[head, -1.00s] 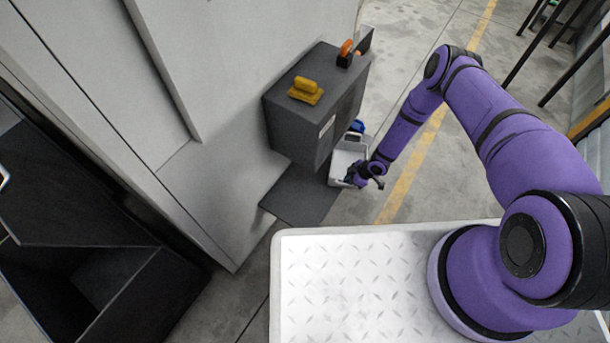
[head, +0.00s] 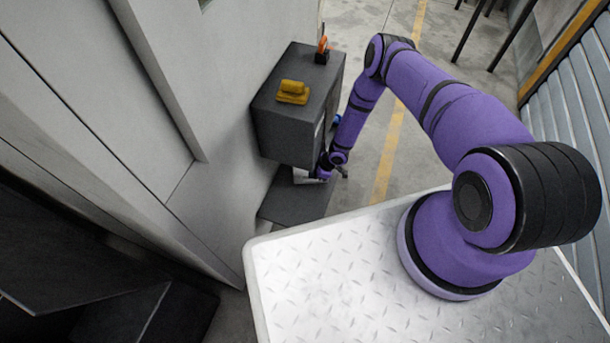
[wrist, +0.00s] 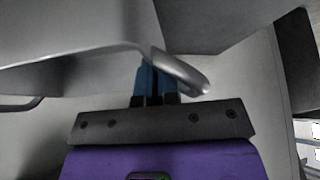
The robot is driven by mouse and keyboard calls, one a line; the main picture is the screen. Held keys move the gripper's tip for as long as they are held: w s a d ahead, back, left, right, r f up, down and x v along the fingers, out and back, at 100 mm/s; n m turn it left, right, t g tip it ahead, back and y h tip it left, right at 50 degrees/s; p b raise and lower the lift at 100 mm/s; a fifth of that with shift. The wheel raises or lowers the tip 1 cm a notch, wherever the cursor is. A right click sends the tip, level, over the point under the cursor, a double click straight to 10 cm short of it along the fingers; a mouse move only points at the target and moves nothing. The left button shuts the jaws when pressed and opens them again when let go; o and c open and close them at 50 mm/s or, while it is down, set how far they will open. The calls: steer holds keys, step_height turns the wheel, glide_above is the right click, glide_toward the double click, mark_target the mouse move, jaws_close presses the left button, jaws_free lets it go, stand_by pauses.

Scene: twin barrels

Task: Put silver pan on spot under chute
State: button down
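The silver pan (head: 300,175) shows only as a light sliver under the dark grey box-shaped chute (head: 284,130). It is over the dark flat plate (head: 288,208) below the chute; I cannot tell whether it touches it. In the wrist view the pan's grey body (wrist: 75,85) fills the upper left, and its rounded handle (wrist: 182,75) crosses the fingers. My gripper (head: 326,170) is beside the chute's lower right edge. Its blue fingers (wrist: 156,80) are close together at the handle, shut on it. Most of the pan is hidden by the chute and my arm.
A yellow block-like object (head: 293,92) and an orange-handled item (head: 322,48) are on top of the chute. A grey wall (head: 215,130) borders it on the left. A dark open bin (head: 160,310) is at lower left. Floor to the right is clear.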

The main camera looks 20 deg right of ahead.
steer(key=shift+f, duration=0.15)
steer(key=c, duration=1.8)
jaws_free()
steer(key=shift+f, duration=0.1)
steer(key=o, duration=0.5)
steer(key=shift+c, duration=0.2)
steer(key=v, duration=1.2)
